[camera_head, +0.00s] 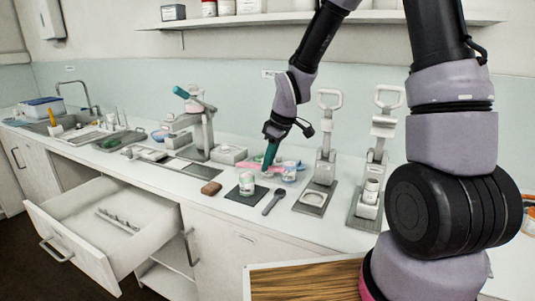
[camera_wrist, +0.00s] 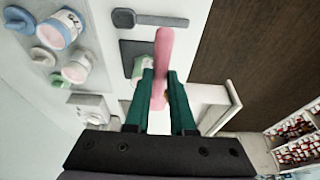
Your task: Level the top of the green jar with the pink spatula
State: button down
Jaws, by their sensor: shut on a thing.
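My gripper (camera_head: 268,163) has green fingers shut on the pink spatula (camera_wrist: 162,62), which sticks out beyond the fingertips in the wrist view. In the head view, the pink spatula (camera_head: 250,167) shows as a strip at the fingertips, behind and above the green jar. The green jar (camera_head: 247,183) is small and pale with a green band, and stands upright on a dark square mat (camera_head: 236,195). In the wrist view, the green jar (camera_wrist: 140,70) is partly hidden behind a finger and the spatula. I cannot tell whether the spatula touches it.
A grey spoon-like tool (camera_head: 272,202) lies right of the mat and a brown block (camera_head: 211,188) lies left. Small jars (camera_head: 289,172) and lids stand behind. Lever presses (camera_head: 322,165) stand to the right. An open drawer (camera_head: 75,235) juts out at front left.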

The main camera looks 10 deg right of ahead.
jog(key=shift+a+r, duration=0.1)
jog(key=shift+a, duration=0.05)
jog(key=shift+f, duration=0.45)
jog(key=shift+w+d+f, duration=1.85)
jog(key=shift+w+f, duration=0.2)
jog(key=shift+w, duration=1.05)
jog(key=shift+s+a, duration=1.9)
jog(key=shift+s, duration=1.1)
jog(key=shift+r, duration=2.5)
